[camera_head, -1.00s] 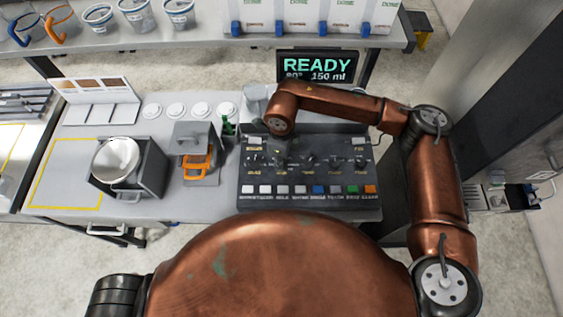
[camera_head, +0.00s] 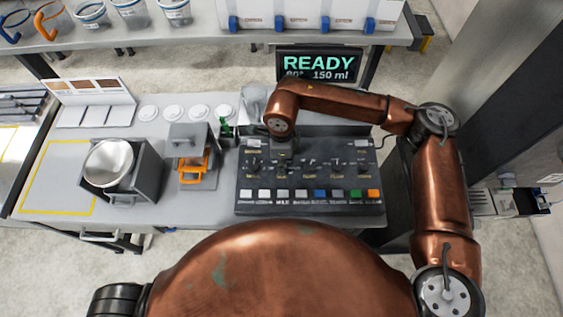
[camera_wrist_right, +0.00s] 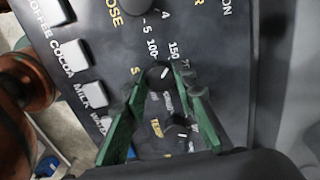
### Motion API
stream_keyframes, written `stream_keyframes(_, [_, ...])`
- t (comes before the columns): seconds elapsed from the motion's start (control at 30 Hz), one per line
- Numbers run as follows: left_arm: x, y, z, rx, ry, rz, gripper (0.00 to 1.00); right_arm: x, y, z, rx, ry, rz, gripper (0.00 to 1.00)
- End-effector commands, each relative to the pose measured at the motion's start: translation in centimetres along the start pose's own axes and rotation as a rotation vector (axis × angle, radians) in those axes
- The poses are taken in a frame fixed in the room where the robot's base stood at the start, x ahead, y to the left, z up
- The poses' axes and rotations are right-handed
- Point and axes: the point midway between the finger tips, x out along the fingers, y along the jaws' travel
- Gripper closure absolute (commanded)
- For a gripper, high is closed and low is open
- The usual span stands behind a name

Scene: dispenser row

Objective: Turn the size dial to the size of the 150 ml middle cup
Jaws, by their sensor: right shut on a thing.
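The size dial (camera_wrist_right: 158,77) is a small dark knob on the dark control panel, with 100 and 150 printed beside it. In the right wrist view, my right gripper (camera_wrist_right: 160,72) has its green fingers shut on the dial, one on each side. A white mark shows on the knob; its exact aim is hard to read. The display (camera_head: 319,66) reads READY and 150 ml. In the head view my right wrist hangs over the panel (camera_head: 243,190) and hides part of it. The middle cup (camera_head: 130,10) stands on the back shelf.
Another dial (camera_wrist_right: 176,130), marked TEMP, sits close to the fingers. A row of coloured buttons (camera_head: 320,194) lies along the panel's front. Left of the panel stand an orange-handled device (camera_head: 192,165) and a metal bowl (camera_head: 108,163) in a dark holder.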

Motion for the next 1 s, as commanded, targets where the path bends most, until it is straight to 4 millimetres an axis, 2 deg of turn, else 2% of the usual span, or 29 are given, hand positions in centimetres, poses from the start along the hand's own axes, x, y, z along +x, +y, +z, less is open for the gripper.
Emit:
stream_keyframes(0.03, [0.0, 0.0, 0.0, 0.000, 0.000, 0.000, 0.60, -0.1, 0.0, 0.0, 0.000, -0.001, -0.001, 0.99])
stream_keyframes(0.07, [0.0, 0.0, 0.0, 0.000, 0.000, 0.000, 0.60, -0.1, 0.0, 0.0, 0.000, -0.001, -0.001, 0.74])
stream_keyframes(0.3, [0.0, 0.0, 0.0, 0.000, 0.000, 0.000, 0.60, 0.0, 0.0, 0.0, 0.001, -0.001, -0.001, 0.58])
stream_keyframes(0.67, [0.0, -0.3, 0.2, 0.000, -0.002, -0.003, 0.60, -0.5, -0.1, 0.0, 0.001, -0.001, -0.002, 0.57])
stream_keyframes(0.77, [0.0, -0.2, 0.1, 0.000, -0.001, -0.002, 0.60, -1.7, -0.1, 0.1, 0.001, -0.002, -0.003, 0.57])
stream_keyframes(1.0, [0.0, -0.1, 0.1, 0.000, 0.000, -0.001, 0.60, -6.7, -0.1, 0.0, 0.002, -0.001, -0.004, 0.57])
